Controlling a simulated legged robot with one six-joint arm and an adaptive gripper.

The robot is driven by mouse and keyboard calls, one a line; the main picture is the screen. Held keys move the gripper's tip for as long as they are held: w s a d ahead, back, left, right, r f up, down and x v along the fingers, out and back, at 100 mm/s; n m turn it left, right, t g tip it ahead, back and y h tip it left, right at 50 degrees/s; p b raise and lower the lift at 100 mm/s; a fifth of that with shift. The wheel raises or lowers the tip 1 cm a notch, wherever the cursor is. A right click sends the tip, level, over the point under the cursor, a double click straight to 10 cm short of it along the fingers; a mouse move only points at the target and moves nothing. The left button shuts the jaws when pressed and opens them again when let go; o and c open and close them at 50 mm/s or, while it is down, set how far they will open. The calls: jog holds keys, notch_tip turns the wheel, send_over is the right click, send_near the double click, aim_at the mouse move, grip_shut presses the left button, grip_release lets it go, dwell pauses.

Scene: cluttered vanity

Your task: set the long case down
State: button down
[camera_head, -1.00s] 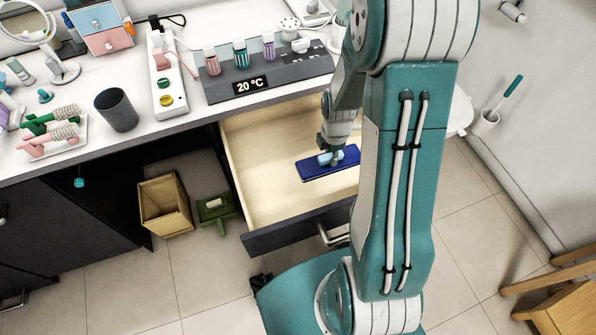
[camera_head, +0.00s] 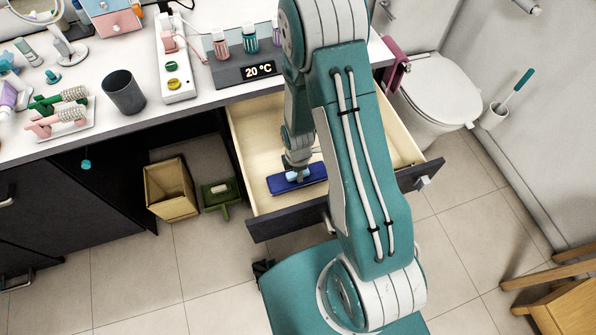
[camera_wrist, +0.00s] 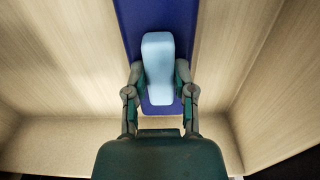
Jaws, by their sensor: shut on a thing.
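The long case (camera_head: 316,172) is dark blue, with a light blue raised block on top. It is level inside the open drawer (camera_head: 256,135), toward its front left part. My gripper (camera_head: 297,173) points down over the case. In the wrist view the fingers of my gripper (camera_wrist: 159,78) close on both sides of the light blue block (camera_wrist: 158,60), with the dark blue case (camera_wrist: 155,14) beneath. The case is at or just above the drawer floor; I cannot tell whether it touches. My arm hides part of the drawer.
The drawer's pale walls surround the case, and its floor otherwise looks bare where visible. On the counter above stand a temperature display (camera_head: 259,70), a dark cup (camera_head: 124,92) and a power strip (camera_head: 176,82). A wooden bin (camera_head: 170,190) and a green stool (camera_head: 222,195) stand below left.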

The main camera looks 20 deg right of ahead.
jog(key=shift+f, duration=0.15)
jog(key=shift+c, duration=2.2)
grip_release()
notch_tip(320, 180, up, 22)
jog(key=f+m+t, duration=0.1)
jog(key=m, duration=0.3)
jog(key=s+r+m+t, duration=0.2)
jog(key=s+r+m, duration=0.5)
jog(key=r, duration=0.2)
jog(key=s+r+m+t, duration=0.2)
jog(key=s+r+m, duration=0.5)
jog(key=r, duration=0.3)
jog(key=shift+r+t, duration=0.15)
jog(key=shift+t, duration=0.15)
